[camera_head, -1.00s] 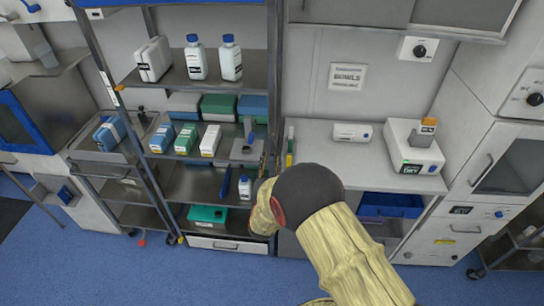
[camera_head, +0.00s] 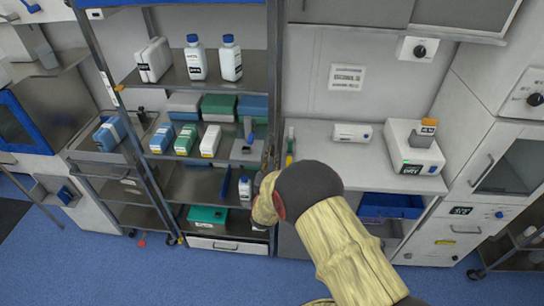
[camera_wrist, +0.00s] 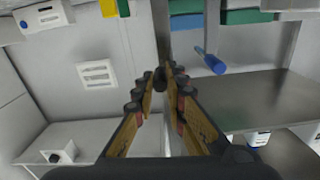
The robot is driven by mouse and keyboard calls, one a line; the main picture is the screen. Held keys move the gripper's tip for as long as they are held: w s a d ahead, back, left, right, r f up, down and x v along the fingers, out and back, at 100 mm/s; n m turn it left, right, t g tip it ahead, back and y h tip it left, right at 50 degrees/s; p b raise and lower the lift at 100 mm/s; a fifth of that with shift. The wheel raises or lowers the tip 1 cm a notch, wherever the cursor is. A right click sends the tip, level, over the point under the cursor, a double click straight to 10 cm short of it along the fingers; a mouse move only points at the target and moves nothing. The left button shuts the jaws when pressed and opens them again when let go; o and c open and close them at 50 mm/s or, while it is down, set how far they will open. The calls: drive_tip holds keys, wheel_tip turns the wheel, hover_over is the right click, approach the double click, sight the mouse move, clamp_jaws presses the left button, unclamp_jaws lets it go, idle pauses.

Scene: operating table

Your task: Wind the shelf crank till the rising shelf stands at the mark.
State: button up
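The shelf rack (camera_head: 215,75) stands left of centre in the head view. Which of its shelves rises is not clear. A green and yellow upright strip (camera_head: 290,145) beside the right post may be the mark. My gripper (camera_wrist: 161,82) points at the rack's right post. A gap shows between its fingertips, with a dark round thing in line with it; I see no grip.
White bottles (camera_head: 196,60) stand on the upper shelf, boxes (camera_head: 186,139) on the one below. To the right, a counter (camera_head: 340,150) carries a white device (camera_head: 414,148). The blue floor (camera_head: 200,272) in front is clear.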

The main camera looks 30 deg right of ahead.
clamp_jaws()
drive_tip(key=shift+w+a+f+m+b, duration=0.1)
drive_tip(key=shift+a+m+b, duration=0.1)
drive_tip(key=shift+m+b, duration=0.45)
drive_tip(key=shift+w+a+r+m+b, duration=0.45)
drive_tip(key=shift+a+m+b, duration=0.2)
drive_tip(key=shift+m+b, duration=2.1)
drive_tip(key=shift+w+a+r+m+b, duration=0.5)
drive_tip(key=shift+m+b, duration=1.4)
drive_tip(key=shift+b, duration=1.6)
drive_tip(key=shift+w+a+r+m+b, duration=0.35)
drive_tip(key=shift+a+m+b, duration=0.4)
drive_tip(key=shift+m+b, duration=2)
drive_tip(key=shift+r+n+b, duration=0.15)
drive_tip(key=shift+n+b, duration=0.2)
drive_tip(key=shift+b, duration=0.15)
drive_tip(key=o, duration=0.6)
unclamp_jaws()
drive_tip(key=v, duration=1.2)
